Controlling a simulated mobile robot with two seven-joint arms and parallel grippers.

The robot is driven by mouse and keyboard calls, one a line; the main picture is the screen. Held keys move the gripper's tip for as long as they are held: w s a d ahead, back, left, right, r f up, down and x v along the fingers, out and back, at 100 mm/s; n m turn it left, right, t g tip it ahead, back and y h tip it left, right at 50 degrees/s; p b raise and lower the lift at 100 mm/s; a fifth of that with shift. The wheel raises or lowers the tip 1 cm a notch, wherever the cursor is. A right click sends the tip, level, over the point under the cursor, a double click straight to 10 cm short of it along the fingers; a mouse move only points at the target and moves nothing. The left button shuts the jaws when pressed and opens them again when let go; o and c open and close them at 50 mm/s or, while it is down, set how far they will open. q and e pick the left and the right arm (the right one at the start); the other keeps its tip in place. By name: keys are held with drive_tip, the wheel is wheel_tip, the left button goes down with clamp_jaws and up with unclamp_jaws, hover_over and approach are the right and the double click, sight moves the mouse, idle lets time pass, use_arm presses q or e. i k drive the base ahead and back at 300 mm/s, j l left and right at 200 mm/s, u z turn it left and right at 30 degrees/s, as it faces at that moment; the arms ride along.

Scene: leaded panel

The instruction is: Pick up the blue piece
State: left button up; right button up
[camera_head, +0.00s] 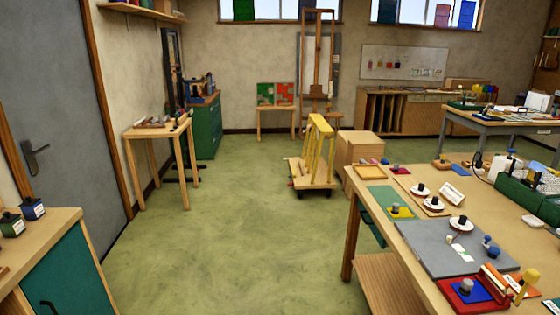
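Neither of my grippers shows in the head view. A flat dark blue piece (473,292) with a grey knob on top lies on a red square base on the right-hand workbench (395,268), near its front edge. A yellow piece (401,212) with a dark knob lies on a green mat on the same bench. Which blue thing the task means I cannot tell for certain.
White round-based stands (433,203) and green boxes (524,196) occupy the bench. A cabinet (60,275) is at left, a cart (314,173) at mid-floor. The green floor (235,235) between is clear.

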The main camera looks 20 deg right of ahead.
sight(470, 292)
drive_tip(key=i+z, duration=0.35)
drive_tip(key=i, duration=0.35)
drive_tip(key=i+j+z, duration=0.15)
drive_tip(key=i+z, duration=0.25)
drive_tip(key=i, duration=0.3)
drive_tip(key=i+j+z, duration=0.1)
drive_tip(key=z, duration=0.3)
drive_tip(key=i+j+z, duration=0.1)
drive_tip(key=z, duration=0.25)
drive_tip(key=i+j+z, duration=0.1)
drive_tip(key=z, duration=0.3)
drive_tip(key=j+z, duration=0.35)
drive_tip(key=i+l, duration=0.1)
